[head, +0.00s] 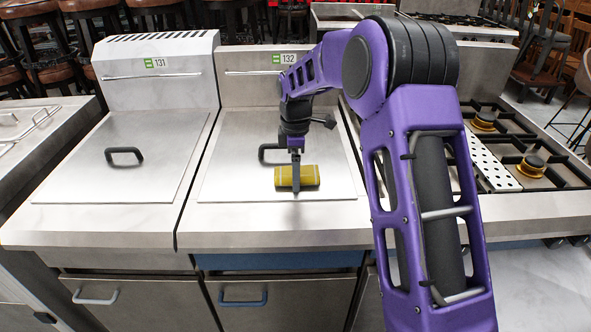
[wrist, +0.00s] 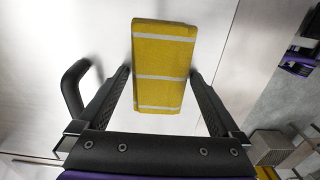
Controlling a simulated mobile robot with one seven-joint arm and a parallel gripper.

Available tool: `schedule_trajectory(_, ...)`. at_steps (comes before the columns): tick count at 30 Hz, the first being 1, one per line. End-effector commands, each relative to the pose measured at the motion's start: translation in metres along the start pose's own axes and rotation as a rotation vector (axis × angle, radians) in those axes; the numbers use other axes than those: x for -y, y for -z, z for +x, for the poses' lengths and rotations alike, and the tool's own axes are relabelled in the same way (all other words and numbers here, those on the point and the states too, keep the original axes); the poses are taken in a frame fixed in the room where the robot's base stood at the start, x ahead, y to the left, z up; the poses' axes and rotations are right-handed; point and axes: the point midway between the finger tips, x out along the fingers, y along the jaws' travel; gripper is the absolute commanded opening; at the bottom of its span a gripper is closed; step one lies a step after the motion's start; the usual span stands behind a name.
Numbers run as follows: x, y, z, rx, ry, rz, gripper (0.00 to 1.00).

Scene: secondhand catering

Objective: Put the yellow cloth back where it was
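The yellow cloth (head: 310,176), a folded block with pale stripes, is at the front part of the steel lid (head: 225,180) of unit 132. In the wrist view the cloth (wrist: 160,60) stands between my two fingers, its long side running away from me. My gripper (head: 296,180) points down over it, one finger in front of the cloth and the other hidden behind it. In the wrist view my gripper (wrist: 160,72) has a fingertip close against each side of the cloth. I cannot tell whether they press on it, or whether it rests on the lid.
A black lid handle (head: 270,154) is just behind the cloth. Unit 131 (head: 125,165) on the left has a bare lid with its own handle. On the right is a gas hob (head: 540,150) with brass burners and a perforated strip (head: 490,160). Stools stand behind.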

Motion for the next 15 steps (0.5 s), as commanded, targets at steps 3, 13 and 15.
schedule_trajectory(3, 0.000, 0.000, 0.000, 0.000, 0.000, 0.000, 1.00)
schedule_trajectory(13, -0.001, 0.000, -0.027, -0.001, -0.004, 0.001, 1.00)
schedule_trajectory(15, -0.001, 0.000, -0.042, -0.002, -0.004, 0.001, 1.00)
